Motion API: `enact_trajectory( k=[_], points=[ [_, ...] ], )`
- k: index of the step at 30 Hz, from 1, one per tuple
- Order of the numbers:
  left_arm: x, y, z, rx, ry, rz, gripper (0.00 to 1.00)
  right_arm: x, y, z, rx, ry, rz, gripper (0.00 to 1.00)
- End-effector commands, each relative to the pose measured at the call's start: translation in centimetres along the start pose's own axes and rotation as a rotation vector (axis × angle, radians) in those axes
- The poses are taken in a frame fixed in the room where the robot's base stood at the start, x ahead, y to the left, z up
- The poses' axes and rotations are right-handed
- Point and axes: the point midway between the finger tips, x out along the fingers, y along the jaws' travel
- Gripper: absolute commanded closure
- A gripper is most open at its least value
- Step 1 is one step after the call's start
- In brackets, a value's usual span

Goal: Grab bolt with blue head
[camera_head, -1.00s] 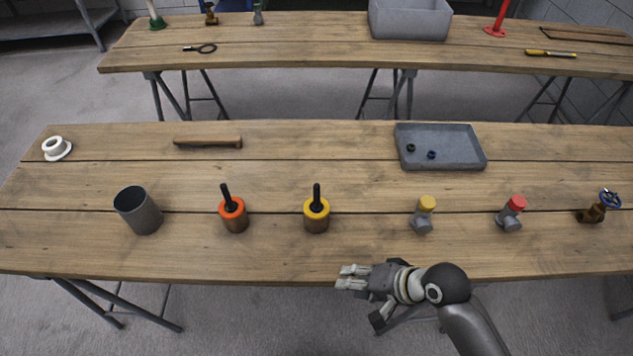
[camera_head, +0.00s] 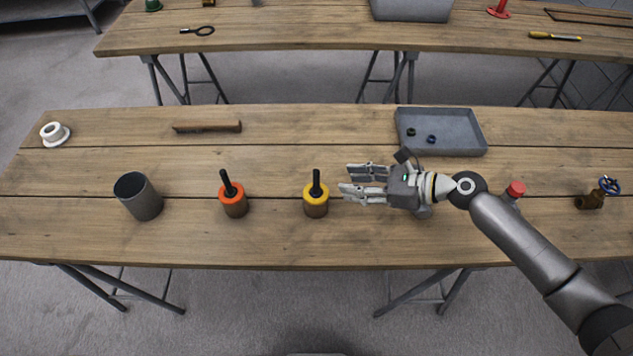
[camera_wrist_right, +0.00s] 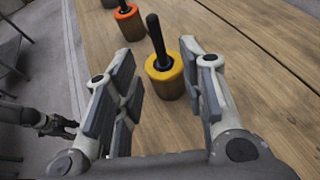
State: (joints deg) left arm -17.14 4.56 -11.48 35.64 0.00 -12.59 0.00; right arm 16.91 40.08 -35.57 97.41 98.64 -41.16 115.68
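No bolt with a blue head can be made out for sure. Two small pieces lie in the grey tray (camera_head: 467,135): a dark blue one (camera_head: 432,139) and a dark greenish one (camera_head: 411,132), too small to identify. My right gripper (camera_head: 345,182) is open and empty above the near table, in front of the tray, its fingers pointing left. In the wrist view my open right gripper (camera_wrist_right: 160,95) faces the yellow-topped holder (camera_wrist_right: 163,73) with a black stem, not touching it. What looks like my left gripper (camera_wrist_right: 62,127) shows small at the left of that view.
On the near table (camera_head: 300,245) stand a grey cup (camera_head: 138,197), an orange-topped holder (camera_head: 232,200), the yellow-topped holder (camera_head: 316,200), a red-capped fitting (camera_head: 515,189) and a blue-handled brass valve (camera_head: 600,193). My right arm partly covers the fittings.

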Motion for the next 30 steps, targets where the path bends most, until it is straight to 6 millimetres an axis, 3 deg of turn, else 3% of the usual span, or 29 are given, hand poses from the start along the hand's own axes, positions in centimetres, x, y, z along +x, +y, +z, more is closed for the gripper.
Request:
enact_trajectory(
  k=[6,14,21,30],
  points=[
    [-0.8,0.0,0.0,0.0,-0.001,0.0,0.57,3.6,0.1,0.3,0.001,-0.003,0.003,0.62],
    [-1.4,0.0,-0.1,0.0,-0.001,0.0,0.57,5.7,0.2,0.3,-0.002,0.0,0.003,0.62],
    [-2.3,0.0,0.0,0.0,-0.003,0.0,0.57,9.2,0.3,0.2,-0.003,-0.001,0.003,0.62],
    [-2.3,-0.1,0.0,0.0,-0.004,0.0,0.57,10.1,0.3,0.1,-0.004,0.0,0.002,0.62]
  ],
)
